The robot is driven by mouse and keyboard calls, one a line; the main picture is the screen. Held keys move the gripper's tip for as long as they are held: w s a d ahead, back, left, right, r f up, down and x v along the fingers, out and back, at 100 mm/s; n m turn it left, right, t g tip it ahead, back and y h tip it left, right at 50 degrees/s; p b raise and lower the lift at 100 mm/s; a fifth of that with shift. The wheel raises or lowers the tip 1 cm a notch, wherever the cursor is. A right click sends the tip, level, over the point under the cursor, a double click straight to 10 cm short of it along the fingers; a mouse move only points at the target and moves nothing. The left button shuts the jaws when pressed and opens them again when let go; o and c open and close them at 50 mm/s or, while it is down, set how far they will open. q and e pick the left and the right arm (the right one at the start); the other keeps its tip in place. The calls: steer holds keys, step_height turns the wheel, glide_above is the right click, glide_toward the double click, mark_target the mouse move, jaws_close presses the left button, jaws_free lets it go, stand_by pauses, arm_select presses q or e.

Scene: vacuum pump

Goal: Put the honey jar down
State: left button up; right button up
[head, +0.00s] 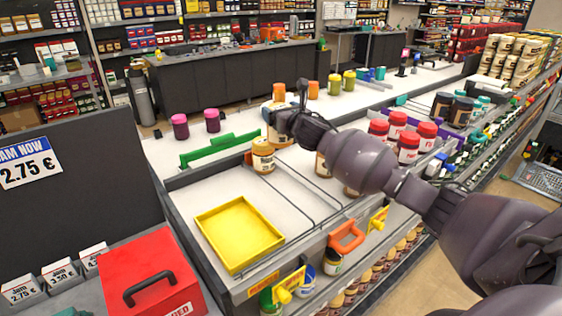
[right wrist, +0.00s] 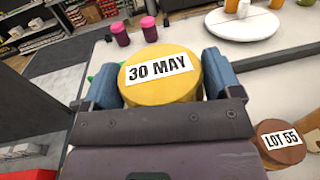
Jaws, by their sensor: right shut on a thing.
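The honey jar (head: 280,124), with a pale label, is in my right gripper (head: 296,112) over the back part of the grey-framed counter. In the right wrist view its round yellow lid (right wrist: 160,75), marked "30 MAY", sits between the two blue fingers of my right gripper (right wrist: 162,80), which are shut on it. The jar looks a little above the counter, though its base is hard to judge. My right arm hides part of the jar in the head view. My left gripper is not in view.
A yellow tray (head: 238,235) lies on the counter and a red box (head: 152,285) stands at front left. Red-lidded jars (head: 408,147) are to the right. A brown lid (right wrist: 281,140) marked "LOT 55" is beside my gripper.

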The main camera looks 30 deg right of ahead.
mark_target(280, 141)
step_height(280, 141, down, 10)
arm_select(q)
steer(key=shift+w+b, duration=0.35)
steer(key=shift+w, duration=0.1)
arm_select(e)
steer(key=shift+f, duration=2.45)
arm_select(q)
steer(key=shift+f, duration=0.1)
arm_select(e)
steer(key=shift+f, duration=0.1)
steer(key=o, duration=1)
steer(key=shift+o, duration=0.2)
steer(key=s+a, duration=0.1)
steer(key=s, duration=1.1)
